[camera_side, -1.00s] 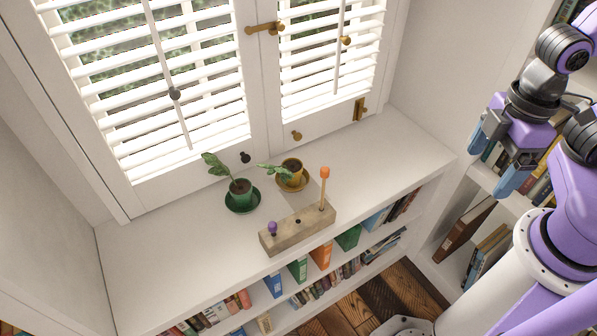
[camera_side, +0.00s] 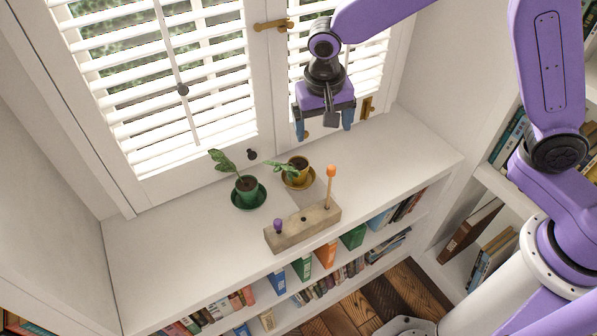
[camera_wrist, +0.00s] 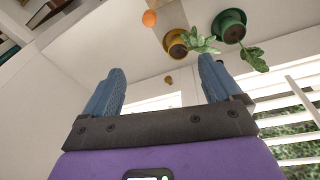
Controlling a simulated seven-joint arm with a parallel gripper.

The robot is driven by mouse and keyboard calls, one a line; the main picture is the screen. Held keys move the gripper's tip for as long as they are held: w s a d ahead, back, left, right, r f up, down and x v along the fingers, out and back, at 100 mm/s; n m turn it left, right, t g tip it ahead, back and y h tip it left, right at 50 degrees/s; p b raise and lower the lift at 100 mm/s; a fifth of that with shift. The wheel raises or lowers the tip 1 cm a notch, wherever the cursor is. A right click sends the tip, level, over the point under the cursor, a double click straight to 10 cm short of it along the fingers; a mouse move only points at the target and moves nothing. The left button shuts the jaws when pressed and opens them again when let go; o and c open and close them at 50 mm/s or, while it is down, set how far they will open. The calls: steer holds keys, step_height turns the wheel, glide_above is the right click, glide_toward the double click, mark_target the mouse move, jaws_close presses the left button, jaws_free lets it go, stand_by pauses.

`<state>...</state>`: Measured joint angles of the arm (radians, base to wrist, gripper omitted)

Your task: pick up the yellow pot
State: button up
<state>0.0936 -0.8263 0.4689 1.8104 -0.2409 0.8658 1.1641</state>
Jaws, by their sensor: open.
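The yellow pot (camera_side: 297,171) holds a small leafy plant and stands on a yellow saucer (camera_side: 309,184) on the white ledge, near the window. In the wrist view the yellow pot (camera_wrist: 178,46) shows past the fingers, at the upper middle, with its leaves to the right. My gripper (camera_side: 324,128) is above and to the right of the pot, pointing down, with its blue fingers spread apart. In the wrist view my gripper (camera_wrist: 160,82) has nothing between its fingers.
A green pot (camera_side: 246,187) with a plant stands just left of the yellow one. In front lies a wooden block (camera_side: 290,230) with a purple knob (camera_side: 278,225) and an upright orange-tipped stick (camera_side: 330,180). The white ledge (camera_side: 180,260) is clear at left. Window shutters stand behind.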

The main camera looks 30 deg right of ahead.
steer(key=w+a+f+m+h, duration=0.1)
steer(key=w+a+f+m, duration=0.1)
steer(key=w+f+m, duration=0.7)
steer(key=n, duration=0.1)
glide_toward(298, 164)
steer(key=x, duration=0.9)
steer(key=shift+s+f, duration=0.2)
steer(key=shift+s, duration=0.15)
steer(key=shift+a, duration=0.1)
steer(key=c, duration=1.4)
steer(key=shift+w+d+r+v, duration=0.2)
steer(key=shift+d+v, duration=0.25)
steer(key=shift+v, duration=1.65)
steer(key=shift+w+d+r+v, duration=0.1)
steer(key=shift+w+d+v, duration=0.3)
steer(key=shift+v, duration=1.75)
steer(key=shift+w+d+r+v, duration=0.15)
steer(key=shift+d+v, duration=0.3)
steer(key=shift+v, duration=1.65)
steer(key=shift+c, duration=0.2)
